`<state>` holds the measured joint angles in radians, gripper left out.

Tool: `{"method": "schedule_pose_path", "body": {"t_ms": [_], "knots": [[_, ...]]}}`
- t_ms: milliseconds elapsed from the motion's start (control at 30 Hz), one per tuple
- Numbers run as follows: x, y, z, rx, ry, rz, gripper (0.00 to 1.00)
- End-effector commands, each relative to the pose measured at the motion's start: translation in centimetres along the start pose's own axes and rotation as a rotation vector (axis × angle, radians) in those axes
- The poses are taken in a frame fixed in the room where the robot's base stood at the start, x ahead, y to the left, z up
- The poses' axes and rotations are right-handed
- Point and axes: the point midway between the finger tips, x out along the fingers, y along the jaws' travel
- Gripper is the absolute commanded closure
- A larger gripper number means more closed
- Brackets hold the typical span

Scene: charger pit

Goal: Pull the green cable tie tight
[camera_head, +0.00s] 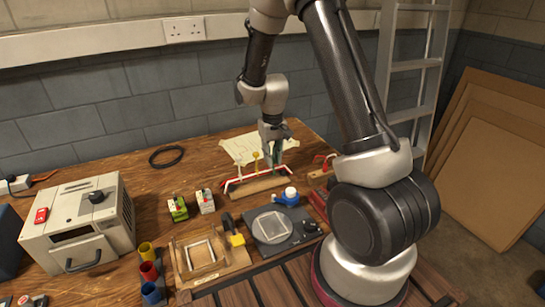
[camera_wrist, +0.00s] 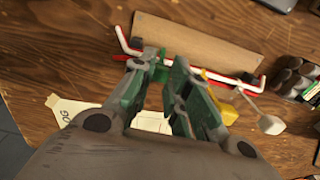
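The green cable tie (camera_wrist: 160,72) shows in the wrist view around the red and white cables (camera_wrist: 125,46), between my gripper's fingertips. My gripper (camera_wrist: 165,66) points down over the cable bundle. A narrow gap shows between its fingers, and the green tie is close to the left finger. I cannot tell whether the tie touches that finger. In the head view my gripper (camera_head: 272,138) is above the right part of the cables (camera_head: 233,182), and the green tie is hard to make out.
A wooden strip (camera_wrist: 195,40) lies beside the cables. A paper sheet (camera_head: 238,148) lies behind them. A blue bottle (camera_head: 289,197), a dark scale (camera_head: 275,230), small connector blocks (camera_head: 178,208) and a grey box (camera_head: 80,222) stand nearby. A black cable loop (camera_head: 166,156) lies at the back left.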

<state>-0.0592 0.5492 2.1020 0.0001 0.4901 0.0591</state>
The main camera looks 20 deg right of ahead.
Motion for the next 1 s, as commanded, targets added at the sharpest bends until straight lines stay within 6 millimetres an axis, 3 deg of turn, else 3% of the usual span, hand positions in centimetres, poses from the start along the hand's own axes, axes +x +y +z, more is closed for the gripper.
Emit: {"method": "schedule_pose_path", "body": {"t_ms": [167,433,733,767,867,1000], "knots": [[-0.3,0.0,-0.1,0.0,0.002,0.0,1.0],[-4.3,0.0,-0.1,0.0,0.002,0.0,1.0],[-4.6,0.0,0.0,0.0,0.0,0.0,1.0],[-4.6,0.0,0.0,0.0,0.0,0.0,0.81],[-4.6,0.0,0.0,0.0,0.0,0.0,0.63],[-4.6,0.0,0.0,0.0,0.0,0.0,0.61]]}}
